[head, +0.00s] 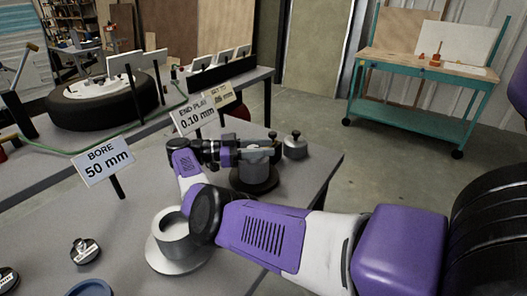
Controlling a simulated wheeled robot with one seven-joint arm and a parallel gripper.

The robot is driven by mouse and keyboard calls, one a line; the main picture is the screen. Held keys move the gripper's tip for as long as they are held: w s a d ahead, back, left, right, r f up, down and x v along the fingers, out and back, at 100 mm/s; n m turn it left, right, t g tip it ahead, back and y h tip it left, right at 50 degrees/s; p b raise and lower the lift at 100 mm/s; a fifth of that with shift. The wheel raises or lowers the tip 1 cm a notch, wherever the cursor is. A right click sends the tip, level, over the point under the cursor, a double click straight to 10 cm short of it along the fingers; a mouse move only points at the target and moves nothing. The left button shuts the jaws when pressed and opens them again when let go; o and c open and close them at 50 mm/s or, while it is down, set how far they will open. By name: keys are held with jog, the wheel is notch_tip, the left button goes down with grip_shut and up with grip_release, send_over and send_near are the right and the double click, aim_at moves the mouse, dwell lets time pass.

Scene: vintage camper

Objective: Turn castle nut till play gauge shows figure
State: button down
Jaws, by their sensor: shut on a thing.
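My gripper (240,152) reaches in from the left at the upper part of a grey hub-like fitting (258,170) on a round black base (250,184). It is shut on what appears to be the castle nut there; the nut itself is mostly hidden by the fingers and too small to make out. A sign behind it (194,117) reads END PLAY 0.10 mm. No gauge dial can be made out.
A grey knobbed weight-like part (295,147) stands right of the fitting. A grey ring on a flange (175,238) lies under my arm. A BORE 50 mm sign (103,163) and a small knobbed part (84,250) are left. The bench's right edge (325,185) is near.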

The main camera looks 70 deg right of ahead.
jog(key=shift+w+r, duration=0.1)
jog(key=shift+r, duration=0.05)
jog(key=c, duration=1)
grip_release()
jog(key=shift+c, duration=0.2)
jog(key=shift+o, duration=0.4)
jog(key=w+b, duration=0.1)
jog(key=w+a+f+b, duration=0.1)
jog(key=shift+w+a+b, duration=0.2)
jog(key=shift+w+b, duration=0.15)
jog(key=shift+b, duration=0.05)
jog(key=shift+b+v, duration=0.8)
jog(key=shift+b, duration=0.35)
jog(key=b+v, duration=0.2)
jog(key=b, duration=0.3)
jog(key=shift+w+a+r+b, duration=0.15)
jog(key=shift+w+r+b, duration=0.05)
jog(key=shift+w+b, duration=0.1)
jog(key=shift+w+r+b, duration=0.15)
jog(key=shift+b, duration=0.15)
